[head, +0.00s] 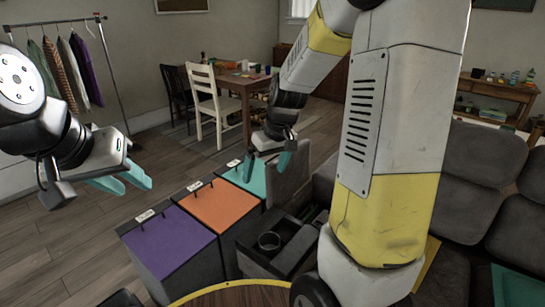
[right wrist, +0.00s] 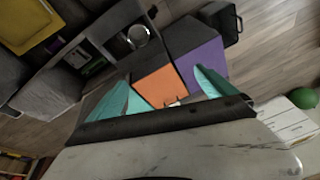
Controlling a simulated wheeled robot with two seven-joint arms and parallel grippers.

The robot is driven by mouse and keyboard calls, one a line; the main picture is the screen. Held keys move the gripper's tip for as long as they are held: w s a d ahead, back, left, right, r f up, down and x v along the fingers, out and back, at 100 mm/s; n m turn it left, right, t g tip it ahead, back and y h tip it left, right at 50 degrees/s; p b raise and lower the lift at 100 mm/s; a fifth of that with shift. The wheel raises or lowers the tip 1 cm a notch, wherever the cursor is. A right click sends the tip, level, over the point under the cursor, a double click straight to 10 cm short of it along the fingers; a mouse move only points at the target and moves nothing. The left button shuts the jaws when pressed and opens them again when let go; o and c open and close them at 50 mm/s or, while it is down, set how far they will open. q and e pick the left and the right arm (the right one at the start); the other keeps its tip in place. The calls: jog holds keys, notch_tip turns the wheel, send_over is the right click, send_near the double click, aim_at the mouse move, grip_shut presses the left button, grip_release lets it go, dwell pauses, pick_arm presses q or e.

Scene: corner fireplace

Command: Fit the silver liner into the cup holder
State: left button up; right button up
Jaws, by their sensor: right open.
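I cannot tell whether this is the loose liner or the cup holder's own ring. The dark console (head: 250,262) sits between the coloured boxes and the sofa. My right gripper (head: 267,163) is open and empty, above and beyond the console near the teal box; its fingers are spread in the right wrist view (right wrist: 163,90). My left gripper (head: 124,182) is open and empty at the left, away from the console.
Purple (head: 168,243), orange (head: 221,208) and teal (head: 243,178) lidded boxes stand in a row beside the console. A grey sofa (head: 487,165) is at right. A round wooden table edge (head: 235,291) is at front. Open floor lies at left.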

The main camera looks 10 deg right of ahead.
jog(key=s+r+m+t, duration=0.3)
jog(key=s+r, duration=1)
jog(key=s, duration=0.5)
jog(key=shift+s+r, duration=0.2)
jog(key=shift+r, duration=0.15)
jog(key=shift+d, duration=0.1)
